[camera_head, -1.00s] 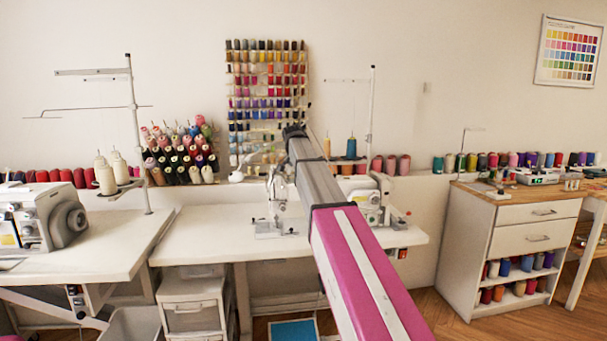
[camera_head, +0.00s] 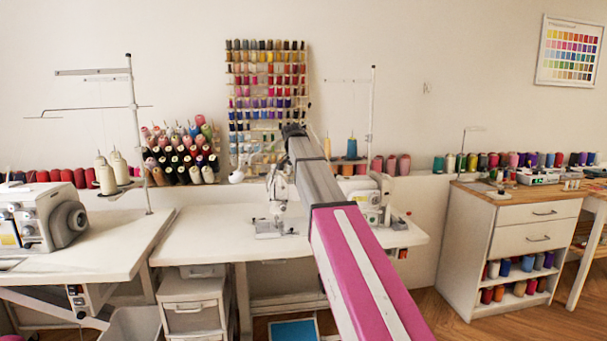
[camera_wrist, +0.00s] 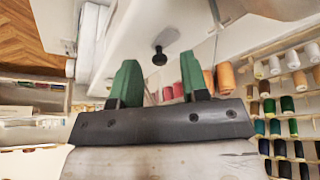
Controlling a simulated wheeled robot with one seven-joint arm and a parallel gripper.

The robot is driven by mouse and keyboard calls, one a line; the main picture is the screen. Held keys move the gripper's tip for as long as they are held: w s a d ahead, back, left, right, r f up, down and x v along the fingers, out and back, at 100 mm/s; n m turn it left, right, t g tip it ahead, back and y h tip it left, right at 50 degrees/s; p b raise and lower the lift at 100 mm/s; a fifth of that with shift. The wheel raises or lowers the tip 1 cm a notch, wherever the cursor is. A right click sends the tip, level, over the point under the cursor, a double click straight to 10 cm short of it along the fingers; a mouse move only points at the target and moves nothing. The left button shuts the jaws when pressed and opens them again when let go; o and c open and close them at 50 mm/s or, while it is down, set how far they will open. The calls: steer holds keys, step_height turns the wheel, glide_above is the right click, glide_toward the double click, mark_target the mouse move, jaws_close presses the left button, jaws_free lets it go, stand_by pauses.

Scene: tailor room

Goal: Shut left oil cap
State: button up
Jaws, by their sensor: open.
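In the wrist view, a small black knob (camera_wrist: 160,55) with a round base sticks out from a white surface (camera_wrist: 148,25). It may be the oil cap; I cannot tell whether it is open or shut. My gripper (camera_wrist: 160,76) is open and empty, with its two green fingers apart. The knob appears between and beyond the fingertips, with no visible contact. In the head view, a white sewing machine (camera_head: 374,200) stands on the middle table, partly hidden behind my arm. No oil cap can be made out there, and my fingers are not clear.
Another sewing machine (camera_head: 45,218) stands on the left table. A thread rack (camera_head: 267,95) hangs on the wall behind the middle table (camera_head: 190,240). Thin thread stands (camera_head: 371,110) rise near the machines. Spools line the wall ledge. A drawer cabinet (camera_head: 520,240) stands at right.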

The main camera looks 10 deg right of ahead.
steer(key=v, duration=1)
steer(key=shift+s+a+r, duration=0.1)
